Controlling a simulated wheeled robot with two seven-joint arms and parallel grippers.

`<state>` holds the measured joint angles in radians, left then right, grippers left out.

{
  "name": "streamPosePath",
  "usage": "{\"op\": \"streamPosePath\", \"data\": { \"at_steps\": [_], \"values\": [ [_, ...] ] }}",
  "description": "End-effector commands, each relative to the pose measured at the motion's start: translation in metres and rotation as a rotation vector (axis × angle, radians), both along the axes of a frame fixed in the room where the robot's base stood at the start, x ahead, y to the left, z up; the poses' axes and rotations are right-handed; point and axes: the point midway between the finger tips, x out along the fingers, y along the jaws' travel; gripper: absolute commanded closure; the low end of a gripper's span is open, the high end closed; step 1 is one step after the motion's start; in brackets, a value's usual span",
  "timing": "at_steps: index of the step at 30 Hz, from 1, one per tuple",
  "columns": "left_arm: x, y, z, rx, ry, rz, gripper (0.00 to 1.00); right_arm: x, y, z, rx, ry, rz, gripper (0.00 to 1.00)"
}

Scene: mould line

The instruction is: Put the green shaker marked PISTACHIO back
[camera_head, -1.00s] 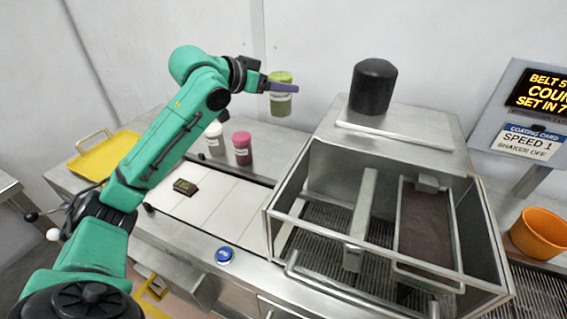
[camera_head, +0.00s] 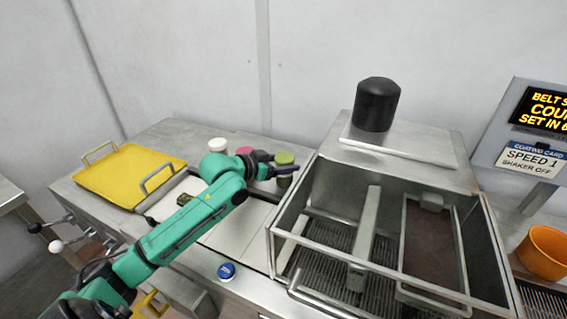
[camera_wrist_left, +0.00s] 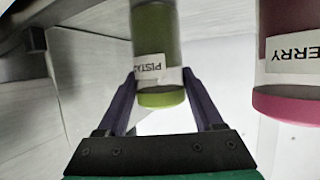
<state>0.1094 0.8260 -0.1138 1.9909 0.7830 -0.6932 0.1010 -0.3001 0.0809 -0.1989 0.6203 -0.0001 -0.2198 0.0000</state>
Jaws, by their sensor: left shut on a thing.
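The green shaker (camera_head: 285,158) is at the back of the counter, close to the coating machine's left side. Its label, partly readable as PISTA, shows in the left wrist view (camera_wrist_left: 156,48). My left gripper (camera_head: 272,166) is shut on the shaker, with its two purple fingers (camera_wrist_left: 160,98) on either side of it. The shaker looks upright and low, level with its neighbours. I cannot tell whether its base touches the counter. My right gripper is not in view.
A pink shaker (camera_wrist_left: 290,60) marked ...ERRY stands beside the green one, partly hidden by my arm in the head view (camera_head: 243,150). A white-capped shaker (camera_head: 218,145) is further left. The machine's glass-walled box (camera_head: 292,215) stands right. A yellow tray (camera_head: 125,175) lies left.

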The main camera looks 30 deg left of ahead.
Motion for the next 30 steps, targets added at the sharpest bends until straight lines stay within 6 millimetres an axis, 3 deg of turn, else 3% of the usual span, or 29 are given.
{"op": "streamPosePath", "data": {
  "at_steps": [1, 2, 3, 4, 17, 30],
  "values": [
    [0.0, 0.0, -0.002, 0.0, 0.0, 0.0, 1.0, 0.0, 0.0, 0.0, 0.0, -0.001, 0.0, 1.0],
    [0.0, 0.0, -0.002, 0.0, 0.001, 0.0, 0.24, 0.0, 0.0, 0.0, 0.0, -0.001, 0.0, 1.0],
    [0.0, 0.0, -0.002, 0.0, 0.001, 0.0, 0.09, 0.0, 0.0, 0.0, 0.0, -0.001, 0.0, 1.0],
    [0.0, 0.0, -0.002, 0.0, 0.001, 0.0, 0.02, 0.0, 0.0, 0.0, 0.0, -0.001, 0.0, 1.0],
    [-0.006, 0.003, 0.002, 0.0, 0.001, 0.001, 0.02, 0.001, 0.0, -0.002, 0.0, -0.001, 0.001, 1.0],
    [-0.077, 0.025, 0.031, -0.002, 0.005, 0.0, 0.02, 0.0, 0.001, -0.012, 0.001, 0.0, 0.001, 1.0]
  ]
}}
